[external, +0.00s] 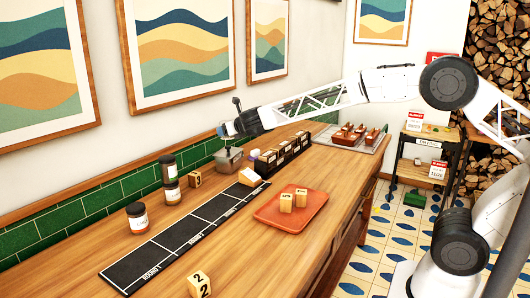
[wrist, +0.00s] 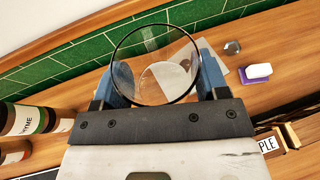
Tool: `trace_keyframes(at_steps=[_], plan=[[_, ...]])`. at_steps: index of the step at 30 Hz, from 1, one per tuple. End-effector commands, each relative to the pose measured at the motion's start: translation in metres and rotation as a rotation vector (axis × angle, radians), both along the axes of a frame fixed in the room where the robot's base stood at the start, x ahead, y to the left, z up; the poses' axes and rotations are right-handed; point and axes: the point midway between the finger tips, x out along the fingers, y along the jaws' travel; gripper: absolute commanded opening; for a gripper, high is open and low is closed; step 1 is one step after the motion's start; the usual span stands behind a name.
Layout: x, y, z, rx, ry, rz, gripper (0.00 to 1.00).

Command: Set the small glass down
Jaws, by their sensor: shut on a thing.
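The small glass (wrist: 155,62) is clear with a dark round rim, and it fills the upper middle of the wrist view. My gripper (wrist: 158,82) is shut on it, with one blue finger on each side. In the external view my gripper (external: 226,130) is over the back of the wooden counter, close to the green tiles. A greyish shape (external: 228,159) shows just below it; I cannot tell whether this is the glass or something on the counter. Whether the glass's base touches the counter is hidden.
Spice jars (external: 137,217) stand left along the wall. A dark rack of cards (external: 283,155) stands to the right. A black marked mat (external: 185,238) and an orange tray (external: 291,211) with numbered blocks lie in front. A purple-and-white block (wrist: 257,72) lies right of the glass.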

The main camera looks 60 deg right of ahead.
Motion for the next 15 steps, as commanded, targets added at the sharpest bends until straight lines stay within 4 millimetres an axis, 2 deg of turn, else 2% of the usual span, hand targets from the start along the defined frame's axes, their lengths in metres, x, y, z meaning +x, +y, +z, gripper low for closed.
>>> trace_keyframes(at_steps=[15], plan=[[0.022, -0.060, 0.004, -0.001, 0.002, -0.267, 0.40]])
